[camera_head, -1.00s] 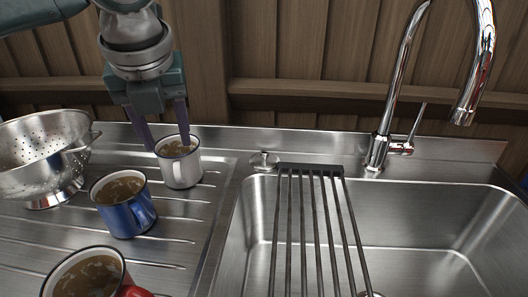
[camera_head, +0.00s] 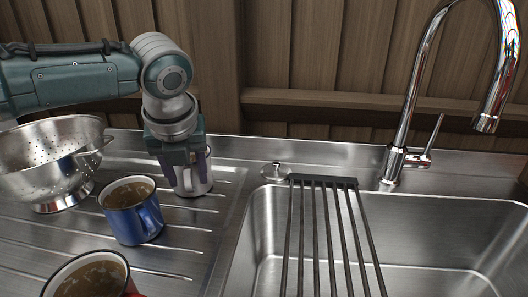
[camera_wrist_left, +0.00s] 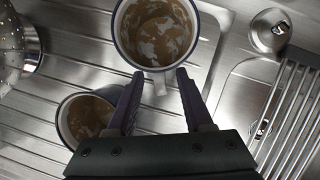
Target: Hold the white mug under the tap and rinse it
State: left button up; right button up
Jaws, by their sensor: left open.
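The white mug (camera_head: 196,181) stands upright on the ribbed drainboard, partly hidden behind my left gripper (camera_head: 187,168). In the left wrist view the white mug (camera_wrist_left: 120,36) has a dark rim and holds brown, patchy contents. Its handle (camera_wrist_left: 160,84) points toward my left gripper (camera_wrist_left: 158,78) and lies between the two spread fingers, with space on both sides. The gripper is open and holds nothing. The chrome tap (camera_head: 404,115) rises behind the sink at the right, its spout hanging over the basin. I see no water running. My right gripper is not in view.
A blue mug (camera_head: 124,222) stands close in front of the white one; it also shows beside the left finger in the wrist view (camera_wrist_left: 76,122). Another filled mug (camera_head: 60,272) is nearest. A colander (camera_head: 50,165) stands left. A dark rack (camera_head: 325,181) spans part of the sink (camera_head: 440,215).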

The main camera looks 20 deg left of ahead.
pick_arm(q)
grip_shut()
dwell(1.3)
